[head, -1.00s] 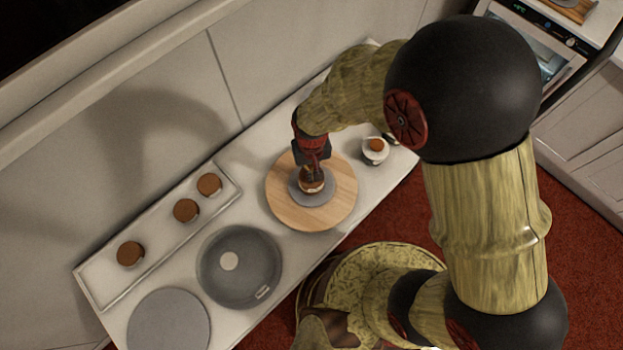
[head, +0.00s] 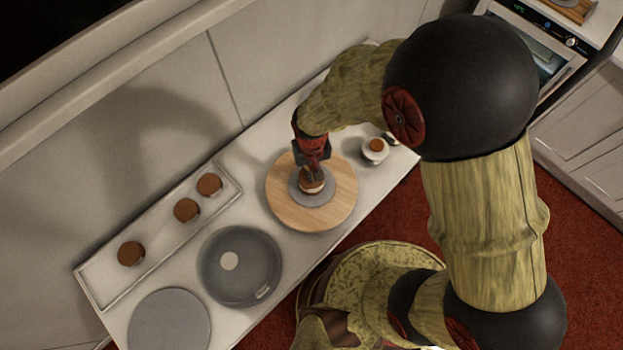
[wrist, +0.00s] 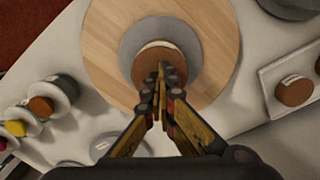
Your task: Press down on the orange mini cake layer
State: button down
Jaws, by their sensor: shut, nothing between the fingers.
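A small round cake layer with an orange-brown top (wrist: 151,61) and a pale side sits on a grey disc (wrist: 128,48) on the round wooden turntable (wrist: 104,82). In the head view the cake layer (head: 311,186) is partly hidden by my gripper (head: 312,172). My gripper also shows in the wrist view (wrist: 162,72), with its fingertips together and empty. The tips are right over the cake layer's top; I cannot tell whether they touch it.
A white tray (head: 110,291) with 3 brown-topped cakes lies at the left. A small white cup (head: 376,155) stands right of the wooden turntable. Small cups are at left in the wrist view.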

jog(key=shift+s, duration=0.1)
dwell(0.3)
notch_tip(320, 180, up, 9)
jog(key=p, duration=0.6)
jog(key=shift+p, duration=0.35)
dwell(0.3)
jog(key=s+d+r+m+t+b, duration=0.2)
jog(key=d+r+b, duration=0.5)
jog(key=d, duration=0.4)
jog(key=s+d+r+m+t+b, duration=0.2)
jog(key=s+d+r+b, duration=0.3)
jog(key=d+r, duration=0.5)
jog(key=shift+s+d+r+t+b, duration=0.15)
jog(key=shift+d+r+t+b, duration=0.15)
jog(key=shift+d+t+b, duration=0.6)
